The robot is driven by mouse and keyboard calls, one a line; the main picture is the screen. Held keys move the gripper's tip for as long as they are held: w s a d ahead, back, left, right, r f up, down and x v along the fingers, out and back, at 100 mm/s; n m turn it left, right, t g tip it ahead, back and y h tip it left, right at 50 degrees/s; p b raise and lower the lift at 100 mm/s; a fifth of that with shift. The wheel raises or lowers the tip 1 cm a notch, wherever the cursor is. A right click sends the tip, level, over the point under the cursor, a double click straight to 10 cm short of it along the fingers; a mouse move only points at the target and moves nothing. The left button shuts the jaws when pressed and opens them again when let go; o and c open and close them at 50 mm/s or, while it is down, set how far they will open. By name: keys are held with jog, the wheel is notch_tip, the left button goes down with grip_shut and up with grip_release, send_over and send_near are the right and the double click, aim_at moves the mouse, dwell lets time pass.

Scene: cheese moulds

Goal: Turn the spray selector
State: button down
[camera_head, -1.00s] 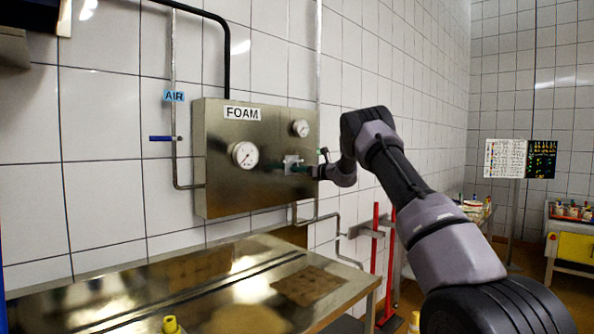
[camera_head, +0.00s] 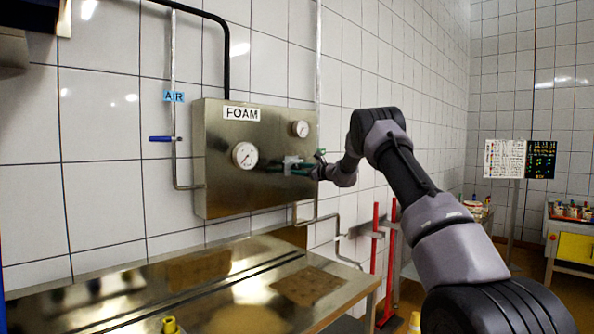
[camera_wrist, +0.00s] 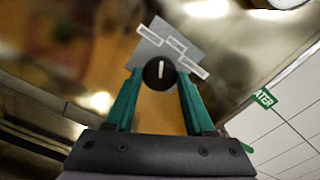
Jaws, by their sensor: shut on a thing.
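The spray selector is a round black knob (camera_wrist: 157,75) with a white line on it, seen in the wrist view. It sits on a small grey plate (camera_wrist: 158,40) with white outlined boxes, which looks tilted there. The plate also shows on the front of the steel FOAM cabinet (camera_head: 225,180) in the head view. My gripper (camera_wrist: 160,84) has its green fingers on either side of the knob, shut on it. In the head view my gripper (camera_head: 299,168) reaches the cabinet from the right, and the knob is too small to make out.
Two gauges (camera_head: 245,155) sit on the cabinet. A blue-handled AIR valve (camera_head: 163,139) is to its left. A steel table (camera_head: 215,300) stands below, and red posts (camera_head: 374,250) stand at its right. A green label (camera_wrist: 263,98) shows in the wrist view.

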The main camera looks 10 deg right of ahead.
jog(key=shift+a+r+n, duration=0.1)
jog(key=shift+n, duration=1.4)
jog(key=shift+c, duration=1.3)
grip_release()
jog(key=shift+s+d, duration=0.15)
jog(key=shift+d, duration=0.05)
jog(key=v, duration=1)
jog(key=shift+s, duration=0.2)
